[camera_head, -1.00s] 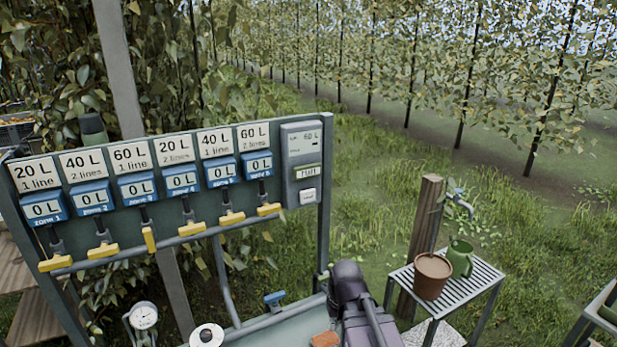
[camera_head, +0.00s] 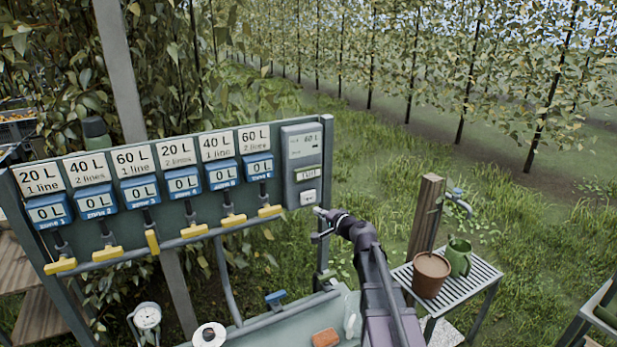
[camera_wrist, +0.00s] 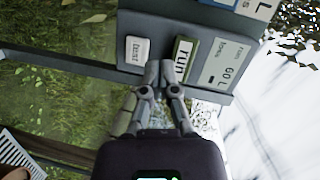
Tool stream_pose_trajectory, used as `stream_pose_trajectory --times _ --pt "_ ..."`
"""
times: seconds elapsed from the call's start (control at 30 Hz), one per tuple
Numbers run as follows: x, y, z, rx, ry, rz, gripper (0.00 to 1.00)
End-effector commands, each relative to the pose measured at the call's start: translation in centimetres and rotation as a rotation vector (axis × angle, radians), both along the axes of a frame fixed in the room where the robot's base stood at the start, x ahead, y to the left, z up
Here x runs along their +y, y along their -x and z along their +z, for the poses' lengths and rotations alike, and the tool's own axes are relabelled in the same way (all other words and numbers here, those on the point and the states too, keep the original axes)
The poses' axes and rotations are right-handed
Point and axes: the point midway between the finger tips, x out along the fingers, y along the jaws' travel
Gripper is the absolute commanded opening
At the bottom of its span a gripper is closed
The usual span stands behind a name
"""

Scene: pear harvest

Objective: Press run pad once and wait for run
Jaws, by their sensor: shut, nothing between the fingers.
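The run pad (camera_head: 308,174) is a pale green bar on the grey control box (camera_head: 291,160) at the right end of the panel; in the wrist view the run pad (camera_wrist: 184,56) reads "run". A white pad (camera_head: 308,196) sits below it and also shows in the wrist view (camera_wrist: 137,50). The box display (camera_head: 304,144) reads 60 L. My gripper (camera_head: 319,212) is shut and empty, just below and right of the white pad. In the wrist view my gripper's tips (camera_wrist: 160,70) appear between the two pads, closer to the run pad. I see no clear contact.
Left of the box are several blue zone meters (camera_head: 184,183) reading 0 L and yellow valve handles (camera_head: 193,231); the third handle stands upright, the others lie across. A brown pot (camera_head: 431,275) and green jug (camera_head: 459,258) stand on a slatted table (camera_head: 483,280) at the right.

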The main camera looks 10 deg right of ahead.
Motion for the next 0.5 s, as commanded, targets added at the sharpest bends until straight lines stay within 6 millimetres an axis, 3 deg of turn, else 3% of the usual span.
stream_pose_trajectory --times 0.03,0.2,0.5 --pt "-1.1 -1.2 1.0 -0.015 -0.052 -0.043 0.00" --pt "-3.7 -3.1 2.8 -0.047 -0.186 -0.151 0.00" --pt "-5.1 -3.8 3.5 -0.058 -0.251 -0.204 0.00"
